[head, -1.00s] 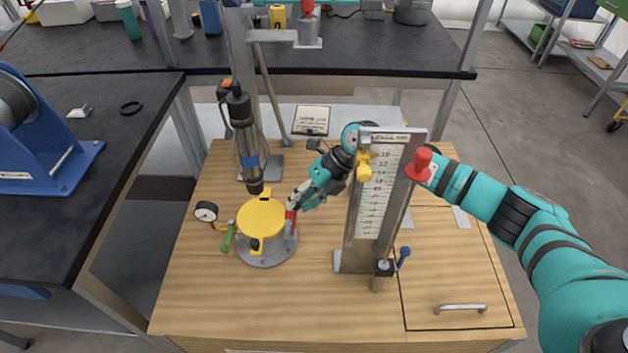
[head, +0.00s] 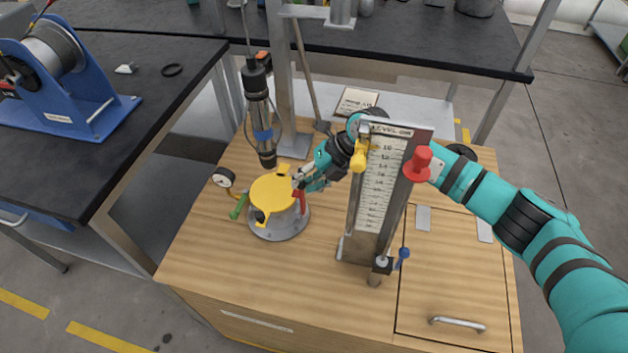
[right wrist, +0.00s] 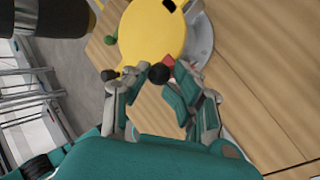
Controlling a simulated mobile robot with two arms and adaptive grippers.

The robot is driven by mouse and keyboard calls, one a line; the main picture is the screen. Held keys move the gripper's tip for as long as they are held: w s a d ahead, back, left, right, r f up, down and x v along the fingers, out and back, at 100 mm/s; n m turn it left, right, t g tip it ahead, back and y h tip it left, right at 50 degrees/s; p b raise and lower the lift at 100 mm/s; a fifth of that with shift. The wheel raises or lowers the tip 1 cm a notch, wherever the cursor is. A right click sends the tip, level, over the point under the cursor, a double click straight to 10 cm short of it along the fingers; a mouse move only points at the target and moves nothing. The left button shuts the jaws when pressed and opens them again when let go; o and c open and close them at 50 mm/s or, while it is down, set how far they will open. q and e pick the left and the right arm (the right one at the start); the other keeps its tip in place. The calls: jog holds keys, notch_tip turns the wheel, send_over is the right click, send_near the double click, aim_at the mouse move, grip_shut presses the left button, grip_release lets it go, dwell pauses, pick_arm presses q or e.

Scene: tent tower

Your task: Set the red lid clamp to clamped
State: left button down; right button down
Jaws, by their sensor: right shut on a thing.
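The red lid clamp (head: 301,203) is at the right edge of the round yellow lid (head: 272,194), on a grey flanged pot on the wooden bench. Its red lever looks roughly upright. My right gripper (head: 301,181) reaches in from behind the gauge and is shut on the top of the red clamp. In the right wrist view, a dark round knob (right wrist: 159,74) with a bit of the red clamp (right wrist: 168,61) sits between the fingertips (right wrist: 163,72). Most of the clamp is hidden there. My left gripper is not in view.
A tall level gauge (head: 378,190) with a red knob (head: 418,164) stands right of the lid, in front of my right forearm. A green clamp handle (head: 238,207) and a dial gauge (head: 223,177) are left of the lid. A hanging black tool (head: 261,115) is behind it.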

aim_at(295, 192)
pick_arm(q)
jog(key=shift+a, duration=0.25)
pick_arm(e)
jog(key=shift+w+a+r+y, duration=0.2)
jog(key=shift+a+r+y, duration=0.1)
jog(key=shift+a+r, duration=0.5)
jog(key=c, duration=1.4)
grip_release()
jog(key=shift+a, duration=0.1)
jog(key=shift+o, duration=1)
jog(key=shift+w+a+f, duration=0.15)
jog(key=shift+a, duration=0.1)
jog(key=shift+o, duration=0.3)
jog(key=shift+w+a+f, duration=0.2)
jog(key=shift+a, duration=0.1)
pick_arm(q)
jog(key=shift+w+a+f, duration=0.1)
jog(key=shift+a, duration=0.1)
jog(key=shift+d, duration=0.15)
pick_arm(e)
jog(key=shift+s+d, duration=0.15)
jog(key=shift+d, duration=0.05)
jog(key=v, duration=1.2)
jog(key=shift+d, duration=0.2)
jog(key=shift+f, duration=0.1)
